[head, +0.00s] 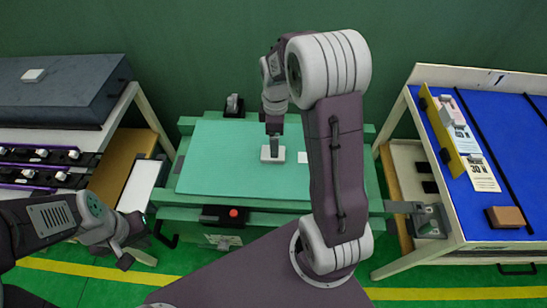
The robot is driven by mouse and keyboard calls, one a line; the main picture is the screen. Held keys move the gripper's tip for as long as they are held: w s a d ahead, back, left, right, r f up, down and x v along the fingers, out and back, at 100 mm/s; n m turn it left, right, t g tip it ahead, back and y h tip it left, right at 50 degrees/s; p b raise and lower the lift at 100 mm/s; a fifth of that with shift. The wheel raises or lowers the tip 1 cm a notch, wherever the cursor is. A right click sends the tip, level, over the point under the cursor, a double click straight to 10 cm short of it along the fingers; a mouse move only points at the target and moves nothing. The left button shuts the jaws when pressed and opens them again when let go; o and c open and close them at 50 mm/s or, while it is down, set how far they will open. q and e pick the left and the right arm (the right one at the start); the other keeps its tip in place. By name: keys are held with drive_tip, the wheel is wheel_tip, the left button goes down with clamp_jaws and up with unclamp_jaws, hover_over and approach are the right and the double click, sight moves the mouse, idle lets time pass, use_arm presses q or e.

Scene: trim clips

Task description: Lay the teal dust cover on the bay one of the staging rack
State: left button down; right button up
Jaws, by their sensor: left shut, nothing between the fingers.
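A flat teal panel (230,175), which looks like the teal dust cover, lies on a green bench in the middle. A small white block (265,158) sits on its upper middle. My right gripper (273,146) points down at this block, its tip at or just above it; contact and jaw opening cannot be made out. My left gripper (124,259) is shut and empty, low at the left, apart from the panel.
A blue-topped stand (482,215) at the right holds labelled cards (480,170) and a brown block (507,217). My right arm hides part of the green bench (180,218).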

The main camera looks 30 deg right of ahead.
drive_tip(key=shift+w+a+f, duration=0.1)
drive_tip(key=shift+a+f, duration=0.05)
drive_tip(key=shift+f, duration=0.65)
wheel_tip(320, 180, down, 4)
drive_tip(key=shift+w+a+f+b, duration=0.1)
drive_tip(key=shift+a+b, duration=0.05)
drive_tip(key=shift+b, duration=0.5)
drive_tip(key=shift+w+f, duration=0.1)
drive_tip(key=shift+f, duration=0.35)
drive_tip(key=shift+r, duration=0.1)
drive_tip(key=shift+c, duration=1)
clamp_jaws()
drive_tip(key=r+p, duration=0.5)
drive_tip(key=shift+s+r, duration=0.2)
drive_tip(key=shift+s, duration=0.2)
drive_tip(key=s+r+p, duration=0.5)
drive_tip(key=s, duration=0.6)
drive_tip(key=shift+a+r, duration=0.2)
drive_tip(key=shift+r, duration=0.1)
